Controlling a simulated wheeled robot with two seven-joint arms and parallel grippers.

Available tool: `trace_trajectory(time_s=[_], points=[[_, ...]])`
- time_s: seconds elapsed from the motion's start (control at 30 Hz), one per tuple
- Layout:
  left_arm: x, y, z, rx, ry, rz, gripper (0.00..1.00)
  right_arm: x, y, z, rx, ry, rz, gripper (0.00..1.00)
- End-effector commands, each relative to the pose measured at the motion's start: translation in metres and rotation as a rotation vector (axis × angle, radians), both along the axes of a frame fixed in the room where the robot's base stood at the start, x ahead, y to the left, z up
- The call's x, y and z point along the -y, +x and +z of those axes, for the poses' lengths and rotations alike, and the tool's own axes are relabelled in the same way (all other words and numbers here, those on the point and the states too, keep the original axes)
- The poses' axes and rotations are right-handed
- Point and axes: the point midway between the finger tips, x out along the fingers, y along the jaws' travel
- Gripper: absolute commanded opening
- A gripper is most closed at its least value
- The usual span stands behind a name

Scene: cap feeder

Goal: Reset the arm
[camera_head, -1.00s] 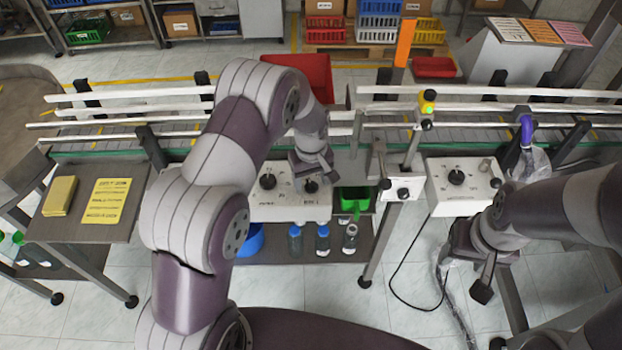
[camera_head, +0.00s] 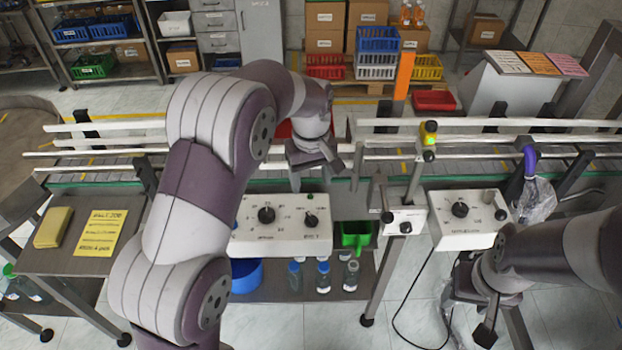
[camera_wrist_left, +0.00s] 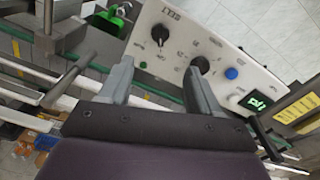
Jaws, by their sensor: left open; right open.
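My left gripper (camera_head: 318,174) is raised above and behind the white control box (camera_head: 290,238) with black knobs, in front of the conveyor rails. In the left wrist view its two fingers (camera_wrist_left: 157,88) are spread, with nothing between them; the control box (camera_wrist_left: 215,48) shows beyond with two black knobs, a blue button and a small green display. My right gripper (camera_head: 474,318) hangs low at the right, below the second white control box (camera_head: 466,222), apart from it. It is open and appears empty.
The conveyor rails (camera_head: 460,123) run across behind the boxes. A post with a yellow-green lamp (camera_head: 429,142) stands between the boxes. A yellow notice (camera_head: 101,232) lies on the left table.

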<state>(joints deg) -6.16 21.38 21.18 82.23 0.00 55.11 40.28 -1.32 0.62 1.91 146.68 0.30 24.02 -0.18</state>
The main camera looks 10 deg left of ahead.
Motion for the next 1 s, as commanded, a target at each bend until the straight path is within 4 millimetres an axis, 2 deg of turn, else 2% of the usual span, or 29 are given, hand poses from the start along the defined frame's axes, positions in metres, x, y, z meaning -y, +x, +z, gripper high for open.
trace_trajectory(time_s=[0.4, 0.5, 0.57, 0.67, 0.8, 0.9, 1.0], points=[[0.000, 0.000, 0.000, 0.000, 0.000, -0.005, 0.63, 0.000, 0.000, 0.000, 0.000, 0.000, 0.000, 0.58], [0.001, 0.005, -0.005, 0.033, -0.002, -0.108, 0.63, 0.000, 0.000, 0.000, 0.000, 0.000, 0.000, 0.58], [-0.001, -0.011, -0.019, 0.033, 0.000, -0.225, 0.63, 0.000, 0.000, 0.000, 0.000, 0.000, 0.000, 0.58], [-0.009, -0.050, -0.027, 0.047, 0.004, -0.402, 0.63, 0.000, 0.000, 0.000, 0.000, 0.000, 0.000, 0.58], [-0.024, -0.120, -0.027, 0.076, 0.016, -0.588, 0.63, 0.000, 0.000, 0.000, 0.000, 0.000, 0.000, 0.58], [-0.032, -0.166, -0.025, 0.088, 0.023, -0.643, 0.63, 0.000, 0.000, 0.000, 0.000, 0.000, 0.000, 0.58], [-0.038, -0.195, -0.020, 0.089, 0.025, -0.634, 0.63, 0.000, 0.000, 0.000, 0.000, 0.000, 0.000, 0.58]])
